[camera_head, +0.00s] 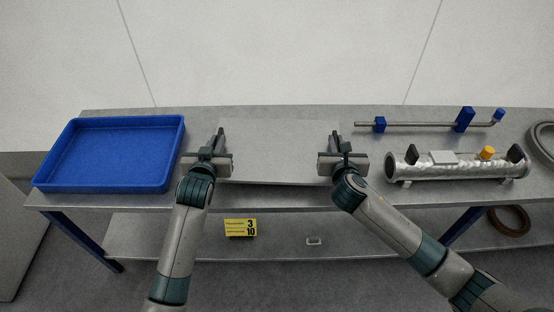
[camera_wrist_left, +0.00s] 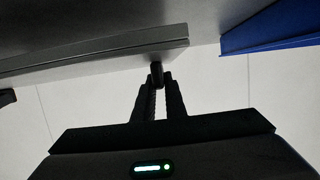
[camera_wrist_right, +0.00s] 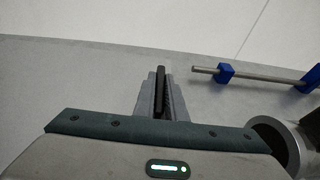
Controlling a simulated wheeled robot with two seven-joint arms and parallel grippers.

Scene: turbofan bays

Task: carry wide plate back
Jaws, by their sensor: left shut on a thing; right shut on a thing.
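The wide plate (camera_head: 276,150) is a flat grey sheet between my two grippers in the head view. It lies level over the middle of the grey bench; I cannot tell if it touches the bench top. My left gripper (camera_head: 219,142) is shut at the plate's left end, on a dark grip that also shows in the left wrist view (camera_wrist_left: 157,72). My right gripper (camera_head: 336,143) is shut at the plate's right end, on a dark upright grip seen in the right wrist view (camera_wrist_right: 160,75). The fingers partly hide both grips.
A blue empty tray (camera_head: 118,153) stands left of the plate. A metal rod in blue holders (camera_head: 430,124) and a silver tube (camera_head: 455,168) with a yellow cap lie on the right. The bench's front edge and a lower shelf with a yellow sign (camera_head: 240,228) are below.

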